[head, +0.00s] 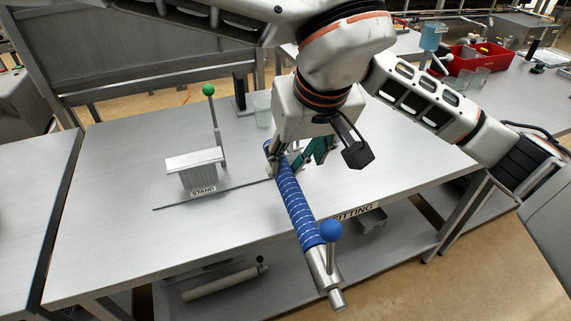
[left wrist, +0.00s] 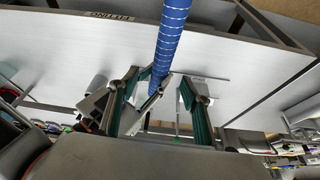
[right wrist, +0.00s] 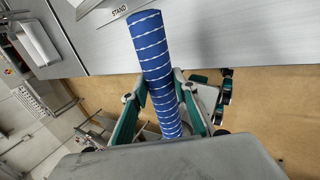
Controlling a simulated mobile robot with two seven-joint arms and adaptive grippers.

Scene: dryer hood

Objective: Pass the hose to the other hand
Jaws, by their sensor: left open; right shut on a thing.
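The blue hose with white stripes (head: 293,205) slants from the bench's middle toward its front edge. In the head view its lower end meets a metal tube (head: 322,266) beside a blue ball on a post (head: 331,231); whether they are joined I cannot tell. My left gripper (head: 297,155) is open with its fingers either side of the hose; the left wrist view shows the hose (left wrist: 170,45) between them. My right gripper (right wrist: 160,85) is shut on the hose (right wrist: 152,50), seen in the right wrist view. In the head view it cannot be made out clearly.
A metal stand (head: 196,168) labelled STAND, with a green ball on a post (head: 208,90), stands left of the hose. A FITTING label (head: 356,213) is at the front edge. A clear cup (head: 263,110) stands behind. The bench's left side (head: 105,210) is clear.

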